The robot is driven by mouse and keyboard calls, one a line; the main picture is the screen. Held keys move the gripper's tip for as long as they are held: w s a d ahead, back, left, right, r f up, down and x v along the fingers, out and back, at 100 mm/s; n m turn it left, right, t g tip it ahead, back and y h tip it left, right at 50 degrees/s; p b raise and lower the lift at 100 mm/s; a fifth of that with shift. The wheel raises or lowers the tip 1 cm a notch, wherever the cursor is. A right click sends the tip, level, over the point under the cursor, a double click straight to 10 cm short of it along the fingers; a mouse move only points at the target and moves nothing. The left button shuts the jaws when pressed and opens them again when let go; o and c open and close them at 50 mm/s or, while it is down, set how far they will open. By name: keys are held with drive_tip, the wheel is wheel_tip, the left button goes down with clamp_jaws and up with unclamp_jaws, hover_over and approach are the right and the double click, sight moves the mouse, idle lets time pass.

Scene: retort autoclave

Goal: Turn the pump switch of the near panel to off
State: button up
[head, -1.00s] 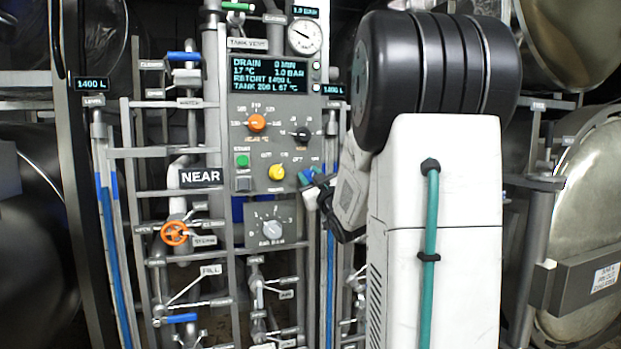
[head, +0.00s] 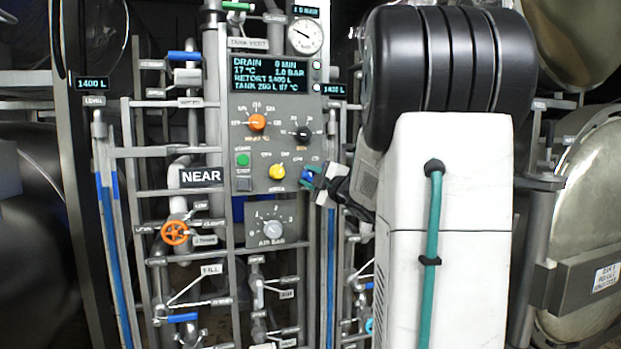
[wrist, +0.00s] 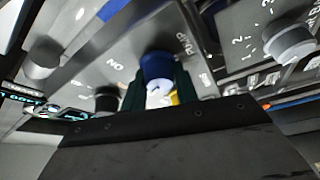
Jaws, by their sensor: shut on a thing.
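The near panel (head: 240,112) is a grey control box beside the NEAR sign in the head view. Its pump switch is a blue knob (head: 307,175) at the lower right edge, partly covered by my gripper (head: 313,181). In the wrist view the blue knob (wrist: 156,66) sits between the two dark green fingers of my gripper (wrist: 159,90), which is shut on it. PUMP and ON are printed beside the knob. A white mark shows on the knob, but I cannot tell exactly which label it points to.
A yellow knob (head: 277,171) is close left of the pump switch. Black (head: 302,134) and orange (head: 257,122) knobs are above. The air knob (head: 272,228) is on a separate box below. Pipes and a blue level tube (head: 330,270) stand close by.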

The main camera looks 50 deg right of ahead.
drive_tip(key=shift+n, duration=0.6)
drive_tip(key=shift+f+g, duration=0.1)
drive_tip(key=shift+g, duration=0.2)
drive_tip(key=o, duration=1)
drive_tip(key=shift+v, duration=3.9)
